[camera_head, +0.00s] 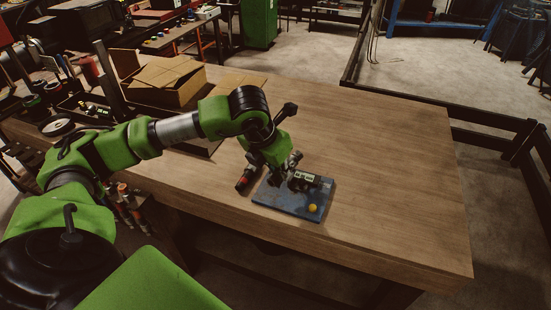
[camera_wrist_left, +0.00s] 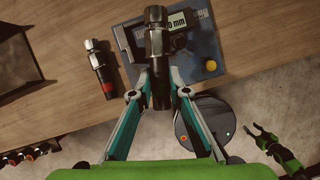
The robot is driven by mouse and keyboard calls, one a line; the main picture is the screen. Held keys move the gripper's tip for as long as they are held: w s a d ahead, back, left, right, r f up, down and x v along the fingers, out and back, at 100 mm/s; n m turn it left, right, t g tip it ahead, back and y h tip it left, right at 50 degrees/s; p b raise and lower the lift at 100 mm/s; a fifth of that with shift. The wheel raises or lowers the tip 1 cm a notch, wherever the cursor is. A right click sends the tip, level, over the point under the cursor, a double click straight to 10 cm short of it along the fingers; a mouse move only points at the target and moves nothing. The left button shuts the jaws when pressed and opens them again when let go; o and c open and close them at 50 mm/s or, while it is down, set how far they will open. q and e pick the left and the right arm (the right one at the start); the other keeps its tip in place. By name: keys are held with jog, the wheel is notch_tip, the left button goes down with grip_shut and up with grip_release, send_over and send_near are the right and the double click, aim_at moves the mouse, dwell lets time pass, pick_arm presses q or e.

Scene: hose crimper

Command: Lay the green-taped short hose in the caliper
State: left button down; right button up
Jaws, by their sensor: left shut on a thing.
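My left gripper (camera_head: 281,175) is over the blue plate (camera_head: 288,205) on the wooden table. In the left wrist view its teal fingers (camera_wrist_left: 162,92) are shut on a short hose (camera_wrist_left: 157,42) with a black end and metal fittings. No green tape shows on the visible part. The caliper (camera_head: 303,178) lies on the plate, its display reading "0 mm" in the left wrist view (camera_wrist_left: 177,22). The held hose overlaps the caliper's left part there; I cannot tell whether they touch. My right gripper (camera_wrist_left: 262,138) is small at the lower right, its opening unclear.
A red-taped short hose (camera_head: 243,180) lies on the table left of the plate. An open cardboard box (camera_head: 160,92) stands behind my left arm. The table's right part (camera_head: 390,170) is clear.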

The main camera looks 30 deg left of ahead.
pick_arm(q)
jog(key=shift+w+a+f+n+y+b, duration=0.15)
jog(key=shift+a+f+n+b, duration=0.25)
jog(key=shift+f, duration=0.3)
jog(key=shift+w+a+f+n+y+b, duration=0.2)
jog(key=shift+f+n+b, duration=0.2)
jog(key=shift+f+n, duration=0.2)
jog(key=shift+w+a+f+n+y+b, duration=0.15)
jog(key=shift+a+f+n+b, duration=0.2)
jog(key=shift+f, duration=0.4)
jog(key=shift+d+f+b, duration=0.15)
jog(key=shift+f+b, duration=0.5)
jog(key=shift+f, duration=0.25)
jog(key=shift+f+b, duration=0.5)
jog(key=shift+b, duration=0.2)
jog(key=shift+r, duration=0.15)
jog(key=shift+f+b, duration=0.3)
jog(key=shift+b, duration=0.45)
